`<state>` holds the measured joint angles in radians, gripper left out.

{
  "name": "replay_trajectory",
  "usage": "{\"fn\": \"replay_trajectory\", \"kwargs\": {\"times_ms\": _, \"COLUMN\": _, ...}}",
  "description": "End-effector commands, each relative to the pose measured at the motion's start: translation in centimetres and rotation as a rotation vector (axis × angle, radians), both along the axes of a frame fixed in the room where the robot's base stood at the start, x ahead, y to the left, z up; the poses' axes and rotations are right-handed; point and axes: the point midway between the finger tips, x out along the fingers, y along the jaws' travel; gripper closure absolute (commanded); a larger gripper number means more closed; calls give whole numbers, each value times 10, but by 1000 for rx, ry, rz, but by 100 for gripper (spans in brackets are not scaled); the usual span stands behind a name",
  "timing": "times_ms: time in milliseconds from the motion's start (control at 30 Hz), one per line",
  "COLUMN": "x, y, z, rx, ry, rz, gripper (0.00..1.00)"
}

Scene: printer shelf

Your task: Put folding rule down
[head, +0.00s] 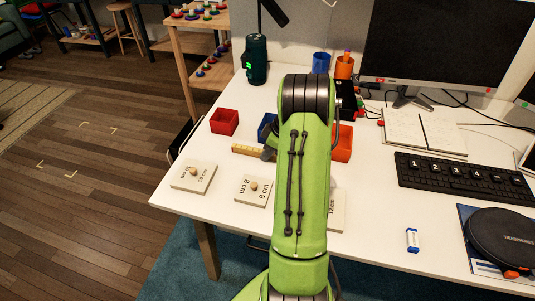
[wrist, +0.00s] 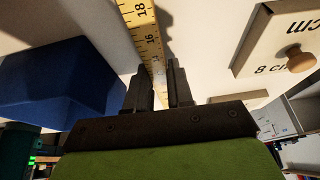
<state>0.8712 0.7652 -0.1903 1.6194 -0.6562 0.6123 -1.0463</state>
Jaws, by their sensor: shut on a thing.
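The folding rule (head: 246,150) is a yellow strip with black marks, near the left end of the white desk. In the wrist view the rule (wrist: 142,28) runs between the two dark fingertips of my gripper (wrist: 161,88), which is shut on it. In the head view my green arm hides most of my gripper (head: 269,153). The rule is in front of the red box (head: 224,122) and the blue box (head: 265,124), behind the knobbed plates. I cannot tell whether it touches the desk.
Knobbed plates marked 10 cm (head: 187,184), 8 cm (head: 245,195) and 12 cm (head: 337,217) lie along the front. An orange box (head: 342,143) stands right of my arm. A keyboard (head: 455,175) and notebook (head: 404,128) lie farther right. Bare desk (head: 370,235) shows at the front right.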

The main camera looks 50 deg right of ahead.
Motion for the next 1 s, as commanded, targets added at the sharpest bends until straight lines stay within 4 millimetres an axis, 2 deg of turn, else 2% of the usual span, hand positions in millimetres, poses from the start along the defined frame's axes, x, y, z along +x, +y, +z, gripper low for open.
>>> {"fn": "replay_trajectory", "kwargs": {"times_ms": 267, "x": 0, "y": -1, "z": -1, "rx": -2, "ry": -1, "rz": -1, "gripper": 100}}
{"fn": "replay_trajectory", "kwargs": {"times_ms": 300, "x": 0, "y": -1, "z": -2, "rx": -1, "ry": -1, "rz": -2, "gripper": 77}}
{"fn": "replay_trajectory", "kwargs": {"times_ms": 467, "x": 0, "y": 0, "z": -1, "rx": -1, "ry": -1, "rz": -2, "gripper": 53}}
{"fn": "replay_trajectory", "kwargs": {"times_ms": 767, "x": 0, "y": -1, "z": 2, "rx": -1, "ry": -1, "rz": -2, "gripper": 53}}
{"fn": "replay_trajectory", "kwargs": {"times_ms": 867, "x": -3, "y": -3, "z": 14, "rx": -4, "ry": -3, "rz": -4, "gripper": 53}}
{"fn": "replay_trajectory", "kwargs": {"times_ms": 1000, "x": -16, "y": -10, "z": 50, "rx": -5, "ry": -4, "rz": -5, "gripper": 53}}
